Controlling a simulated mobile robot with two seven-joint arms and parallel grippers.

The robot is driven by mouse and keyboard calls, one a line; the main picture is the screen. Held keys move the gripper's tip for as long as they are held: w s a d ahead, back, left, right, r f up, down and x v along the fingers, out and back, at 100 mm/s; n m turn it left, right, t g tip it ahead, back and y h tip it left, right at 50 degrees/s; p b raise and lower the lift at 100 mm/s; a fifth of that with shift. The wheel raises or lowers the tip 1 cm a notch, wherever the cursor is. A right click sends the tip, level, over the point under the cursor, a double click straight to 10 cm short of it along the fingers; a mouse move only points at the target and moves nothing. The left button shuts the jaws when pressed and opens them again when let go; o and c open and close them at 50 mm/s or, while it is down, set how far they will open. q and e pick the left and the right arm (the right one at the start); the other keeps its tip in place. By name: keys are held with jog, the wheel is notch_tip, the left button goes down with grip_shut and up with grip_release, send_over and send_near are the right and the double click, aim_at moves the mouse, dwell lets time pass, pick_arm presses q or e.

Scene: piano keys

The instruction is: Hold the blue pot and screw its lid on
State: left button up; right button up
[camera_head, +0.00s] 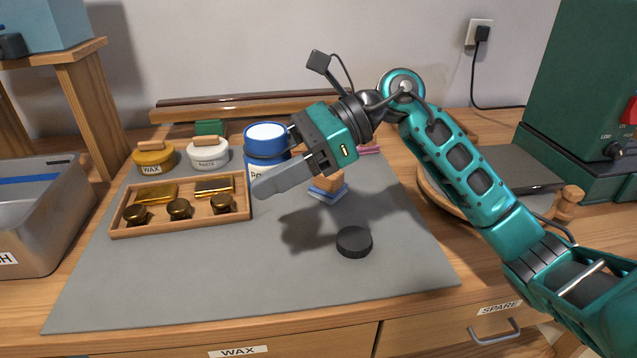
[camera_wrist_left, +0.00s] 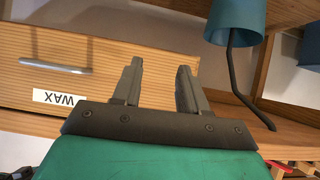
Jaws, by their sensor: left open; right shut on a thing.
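The blue pot (camera_head: 266,139) is at the middle left in the head view, with a white top face and a white label partly hidden by a finger. My right gripper (camera_head: 272,160) is shut on it from the right; its near finger crosses in front of the pot. I cannot tell whether the pot touches the mat. A dark round lid (camera_head: 354,242) lies apart on the grey mat, right of centre and nearer the front. My left gripper (camera_wrist_left: 160,66) shows only in the left wrist view, open and empty, in front of the drawer front labelled WAX.
A wooden tray (camera_head: 180,230) of brass pieces sits on the grey mat (camera_head: 240,290), with yellow (camera_head: 153,158) and white (camera_head: 208,155) jars behind. A sponge-like block (camera_head: 328,186) is right of the pot. A metal bin (camera_head: 45,220) stands left. The front mat is clear.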

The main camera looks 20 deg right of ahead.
jog(key=s+d+f+m+t+h, duration=0.2)
jog(key=s+d+f+m+t, duration=0.1)
jog(key=d+f+m+t, duration=0.2)
jog(key=shift+s+d+f+m+t, duration=0.15)
jog(key=shift+d+f+m+t, duration=0.2)
jog(key=shift+d+t, duration=0.45)
jog(key=shift+d, duration=0.1)
